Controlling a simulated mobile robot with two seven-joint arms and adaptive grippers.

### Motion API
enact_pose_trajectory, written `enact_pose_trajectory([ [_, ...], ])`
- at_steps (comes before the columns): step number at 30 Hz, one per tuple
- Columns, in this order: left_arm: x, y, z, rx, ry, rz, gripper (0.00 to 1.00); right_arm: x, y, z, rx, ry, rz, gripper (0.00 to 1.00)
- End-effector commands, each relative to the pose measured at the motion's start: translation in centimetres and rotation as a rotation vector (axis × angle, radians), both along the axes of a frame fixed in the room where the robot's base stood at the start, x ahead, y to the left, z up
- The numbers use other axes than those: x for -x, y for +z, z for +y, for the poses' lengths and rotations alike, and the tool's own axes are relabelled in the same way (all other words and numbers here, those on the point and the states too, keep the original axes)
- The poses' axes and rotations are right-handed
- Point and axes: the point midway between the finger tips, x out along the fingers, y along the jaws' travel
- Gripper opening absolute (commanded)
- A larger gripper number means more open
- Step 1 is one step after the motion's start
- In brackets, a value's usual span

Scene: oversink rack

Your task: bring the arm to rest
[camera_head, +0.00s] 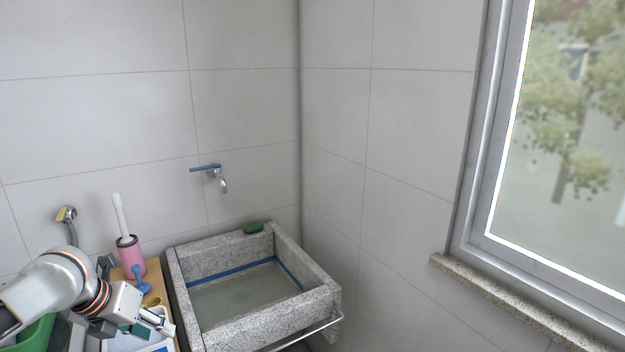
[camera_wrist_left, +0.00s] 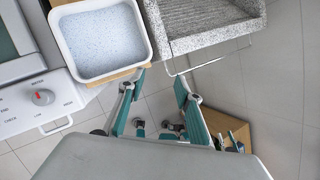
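My left arm comes in from the lower left in the head view. My left gripper (camera_head: 155,322) hangs beside the left side of the stone sink (camera_head: 322,292), over a white tub. In the left wrist view, the two green-and-grey fingers of this gripper (camera_wrist_left: 160,82) are spread apart with only floor showing between them. It is open and empty. My right arm and gripper are not in view.
The white tub (camera_wrist_left: 103,40) of blue-speckled powder stands beside a white appliance with a dial (camera_wrist_left: 43,97). A pink holder (camera_head: 130,258) with a white brush stands near the wall. A metal rail (camera_head: 305,334) runs along the sink's front.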

Motion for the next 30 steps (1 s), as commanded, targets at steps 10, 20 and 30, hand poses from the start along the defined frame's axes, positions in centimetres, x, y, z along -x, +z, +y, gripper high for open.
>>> enact_pose_trajectory([
  [10, 0.9, -11.0, -8.9, 0.523, 0.567, 0.086, 0.34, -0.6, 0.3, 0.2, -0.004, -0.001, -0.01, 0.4],
  [20, 6.7, -21.0, -13.2, 1.094, 1.269, 0.236, 0.34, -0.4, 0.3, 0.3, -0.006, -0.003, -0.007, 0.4],
  [30, 18.0, -28.6, -12.2, 1.547, 1.896, 0.328, 0.34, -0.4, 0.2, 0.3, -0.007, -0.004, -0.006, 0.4],
])
